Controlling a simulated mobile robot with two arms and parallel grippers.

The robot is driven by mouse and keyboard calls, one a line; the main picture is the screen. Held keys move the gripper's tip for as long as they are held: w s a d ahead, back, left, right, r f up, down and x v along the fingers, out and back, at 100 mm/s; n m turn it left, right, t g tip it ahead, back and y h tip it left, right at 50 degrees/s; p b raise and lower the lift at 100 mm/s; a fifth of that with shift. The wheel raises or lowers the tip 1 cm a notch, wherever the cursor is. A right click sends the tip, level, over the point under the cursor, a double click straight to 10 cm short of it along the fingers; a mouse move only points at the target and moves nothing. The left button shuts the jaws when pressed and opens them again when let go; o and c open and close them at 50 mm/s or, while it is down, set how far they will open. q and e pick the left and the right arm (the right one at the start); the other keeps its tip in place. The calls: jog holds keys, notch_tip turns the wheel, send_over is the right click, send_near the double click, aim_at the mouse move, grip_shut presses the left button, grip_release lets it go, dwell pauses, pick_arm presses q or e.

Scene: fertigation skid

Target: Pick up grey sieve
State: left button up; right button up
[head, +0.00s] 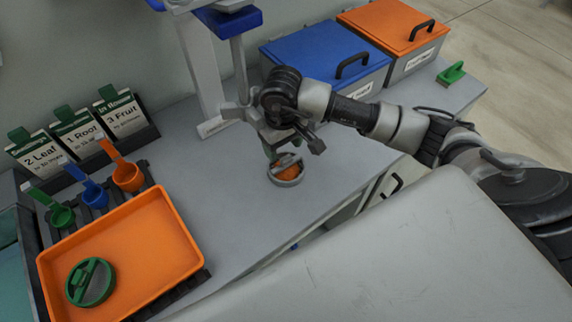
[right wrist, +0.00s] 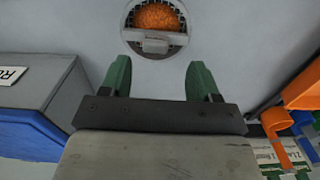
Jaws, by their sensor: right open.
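The grey sieve (head: 286,181) stands on the grey bench top, a round ring with a bar across it and orange material inside. In the right wrist view the sieve (right wrist: 155,43) is at the top middle, with the light grey bar at its near side. My right gripper (head: 271,155) is just above and beside the sieve in the head view. Its two green fingers (right wrist: 160,75) are apart with nothing between them, and the sieve lies beyond their tips. My left gripper is not in view.
An orange tray (head: 170,219) holds a green round sieve (head: 91,282) at the left. Coloured scoops (head: 127,175) and label cards stand behind it. A blue-lidded box (head: 312,48) and orange-lidded box (head: 385,22) stand at the back. A green-handled tool (head: 451,74) lies far right.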

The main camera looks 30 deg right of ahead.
aim_at(286, 157)
jog(key=shift+s+d+f, duration=0.1)
jog(key=shift+f, duration=0.35)
jog(key=f, duration=0.1)
jog(key=f+p, duration=0.1)
jog(key=f, duration=0.1)
jog(key=shift+s+d+f+p, duration=0.15)
jog(key=shift+d+f+p, duration=0.1)
jog(key=shift+f+p, duration=0.05)
jog(key=shift+f, duration=0.35)
jog(key=shift+c, duration=0.3)
jog(key=c, duration=0.9)
